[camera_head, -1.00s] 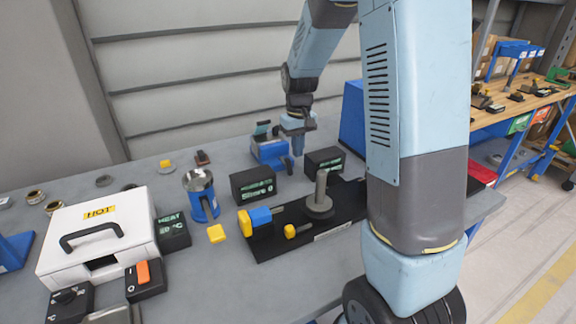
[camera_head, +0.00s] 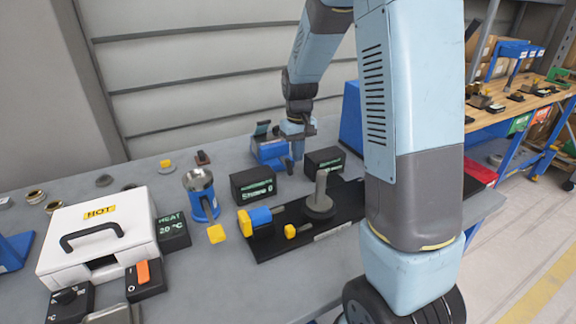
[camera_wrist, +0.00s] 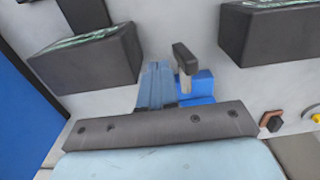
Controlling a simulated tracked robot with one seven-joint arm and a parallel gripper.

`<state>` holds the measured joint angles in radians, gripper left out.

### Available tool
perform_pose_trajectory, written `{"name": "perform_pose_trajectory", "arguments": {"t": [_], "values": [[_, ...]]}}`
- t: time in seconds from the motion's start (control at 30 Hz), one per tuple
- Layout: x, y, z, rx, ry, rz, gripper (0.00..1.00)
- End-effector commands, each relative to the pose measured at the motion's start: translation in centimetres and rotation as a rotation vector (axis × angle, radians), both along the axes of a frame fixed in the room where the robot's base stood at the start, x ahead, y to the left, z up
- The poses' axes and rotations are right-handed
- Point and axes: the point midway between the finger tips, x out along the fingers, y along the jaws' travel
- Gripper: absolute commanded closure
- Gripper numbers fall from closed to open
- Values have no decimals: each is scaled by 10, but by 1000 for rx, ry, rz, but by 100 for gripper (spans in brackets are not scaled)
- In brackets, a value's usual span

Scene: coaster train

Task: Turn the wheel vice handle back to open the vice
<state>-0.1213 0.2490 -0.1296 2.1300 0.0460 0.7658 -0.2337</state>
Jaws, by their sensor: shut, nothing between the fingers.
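The wheel vice (camera_head: 268,150) is a small blue block near the back of the bench, with a dark upright piece on it. Its blue body (camera_wrist: 197,86) also shows in the wrist view, partly hidden behind my wrist. A dark grey bar that looks like its handle (camera_wrist: 186,58) stands just right of my fingers. My gripper (camera_head: 298,155) is shut and empty, pointing down beside the right side of the vice. In the wrist view my light blue fingers (camera_wrist: 155,84) are together, close to the bar. I cannot tell whether they touch it.
Two black display boxes stand close by, one in front (camera_head: 253,184) and one to the right (camera_head: 324,161). A black fixture with a grey post (camera_head: 320,193) lies nearer. A blue cup (camera_head: 203,196) and a white hot box (camera_head: 97,237) stand left.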

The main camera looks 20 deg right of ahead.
Motion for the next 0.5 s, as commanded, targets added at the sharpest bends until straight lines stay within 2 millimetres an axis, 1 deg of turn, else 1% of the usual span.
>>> {"name": "perform_pose_trajectory", "arguments": {"t": [0.3, 0.5], "values": [[0, 0, -6, 0, -1, 0, 100], [0, 0, -6, 0, -1, 0, 100]]}}
